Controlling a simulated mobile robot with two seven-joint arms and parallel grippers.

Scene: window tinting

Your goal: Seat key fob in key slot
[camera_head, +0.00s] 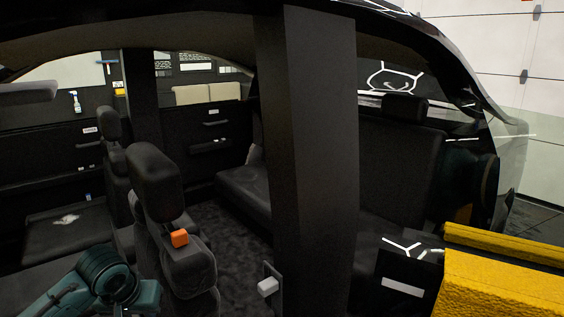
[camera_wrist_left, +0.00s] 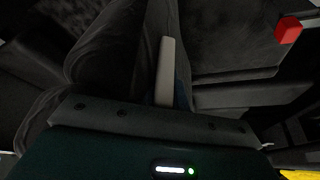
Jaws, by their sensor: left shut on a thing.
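My left arm comes in from the lower left of the head view, and its gripper is out of that view. In the dark left wrist view, my left gripper (camera_wrist_left: 168,45) points away from the wide palm along the bottom. A narrow pale upright bar with a bluish edge stands at its middle. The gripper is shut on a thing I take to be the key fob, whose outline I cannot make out. Dark seat surfaces lie around and beyond it. I cannot pick out the key slot. My right gripper is in neither view.
The head view shows a car interior with a front seat (camera_head: 152,180), an orange block (camera_head: 180,238) at its side and a thick dark pillar (camera_head: 310,150). A white block (camera_head: 268,287) sits low beside the pillar. A red block (camera_wrist_left: 288,30) shows in the wrist view.

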